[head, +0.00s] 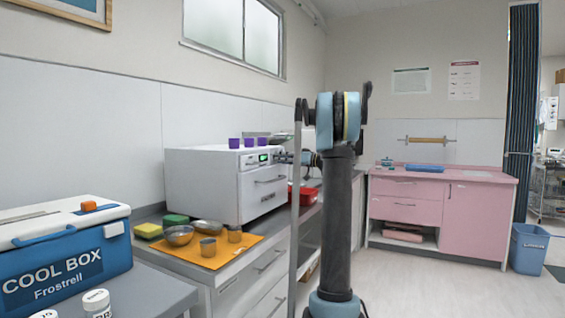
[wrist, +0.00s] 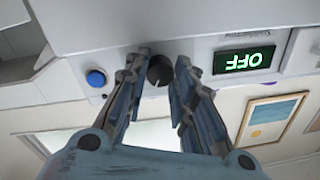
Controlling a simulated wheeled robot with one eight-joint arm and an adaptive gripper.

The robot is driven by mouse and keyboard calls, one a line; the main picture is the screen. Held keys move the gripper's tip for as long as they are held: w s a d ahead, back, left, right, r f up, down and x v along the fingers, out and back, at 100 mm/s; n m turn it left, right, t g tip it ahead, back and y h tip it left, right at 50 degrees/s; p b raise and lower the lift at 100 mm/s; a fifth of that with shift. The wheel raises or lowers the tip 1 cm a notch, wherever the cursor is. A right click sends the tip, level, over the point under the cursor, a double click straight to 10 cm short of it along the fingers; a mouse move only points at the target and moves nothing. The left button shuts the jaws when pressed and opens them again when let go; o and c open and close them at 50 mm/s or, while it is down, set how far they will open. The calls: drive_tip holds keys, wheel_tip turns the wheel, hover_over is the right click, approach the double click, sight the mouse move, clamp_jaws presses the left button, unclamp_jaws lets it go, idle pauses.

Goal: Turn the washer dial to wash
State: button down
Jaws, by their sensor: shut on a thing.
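The washer (head: 205,187) is a white box-shaped machine on the counter in the head view. Its front has a small green display (head: 264,158); in the wrist view the display (wrist: 245,60) reads OFF, upside down. The black round washer dial (wrist: 159,70) sits beside a blue button (wrist: 96,78). My gripper (wrist: 160,65) is shut on the dial, one finger on each side. In the head view my gripper (head: 279,157) is at the washer's front, partly hidden by my arm, and the dial cannot be made out. A pale mark shows on the dial face.
Purple cups (head: 234,143) stand on the washer. An orange mat (head: 190,254) with metal bowls and cups, a red container (head: 304,195) and a blue cool box (head: 65,262) are near. Pink cabinets (head: 470,215) stand at the back.

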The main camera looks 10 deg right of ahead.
idle(0.4)
drive_tip(key=c, duration=1.3)
unclamp_jaws()
drive_tip(key=shift+f, duration=0.1)
drive_tip(key=v, duration=1.1)
drive_tip(key=shift+s+d, duration=0.15)
drive_tip(key=shift+d, duration=0.25)
